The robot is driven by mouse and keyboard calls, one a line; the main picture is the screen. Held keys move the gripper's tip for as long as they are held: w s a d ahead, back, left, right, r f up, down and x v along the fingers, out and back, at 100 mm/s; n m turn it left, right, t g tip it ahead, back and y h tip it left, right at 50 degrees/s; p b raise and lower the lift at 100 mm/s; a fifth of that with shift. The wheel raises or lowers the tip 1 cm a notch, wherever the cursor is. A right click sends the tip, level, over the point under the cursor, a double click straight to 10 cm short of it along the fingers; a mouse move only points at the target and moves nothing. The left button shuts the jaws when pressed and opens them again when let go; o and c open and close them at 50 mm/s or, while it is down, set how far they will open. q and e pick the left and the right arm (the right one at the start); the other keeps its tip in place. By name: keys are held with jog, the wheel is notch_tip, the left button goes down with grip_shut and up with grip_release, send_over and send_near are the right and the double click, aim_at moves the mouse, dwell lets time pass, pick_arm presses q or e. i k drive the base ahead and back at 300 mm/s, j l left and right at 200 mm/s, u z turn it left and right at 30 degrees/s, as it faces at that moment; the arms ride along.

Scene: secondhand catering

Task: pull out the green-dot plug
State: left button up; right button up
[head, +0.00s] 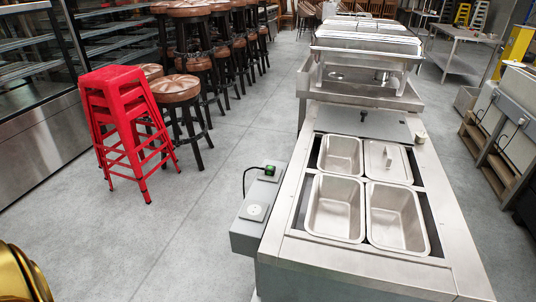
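The green-dot plug (269,171) sits in the far socket of a grey outlet box (245,238) fixed to the left side of a steel counter. A black cord loops from the plug to the left and down. A round white socket (256,211) on the near part of the box is empty. Neither of my grippers shows in the head view.
The steel counter (360,270) holds several metal pans, one lidded (388,162). A chafing dish (366,45) stands behind. Stacked red stools (125,125) and brown-seated stools (176,90) stand left. The grey floor (150,240) left of the box is clear.

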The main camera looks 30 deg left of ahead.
aim_at(270, 170)
jog(key=i+j, duration=0.1)
jog(key=j, duration=0.7)
jog(key=i+j, duration=0.1)
jog(key=j, duration=0.65)
jog(key=i+j+z, duration=0.1)
jog(key=j, duration=0.7)
jog(key=i+j, duration=0.1)
jog(key=j, duration=0.7)
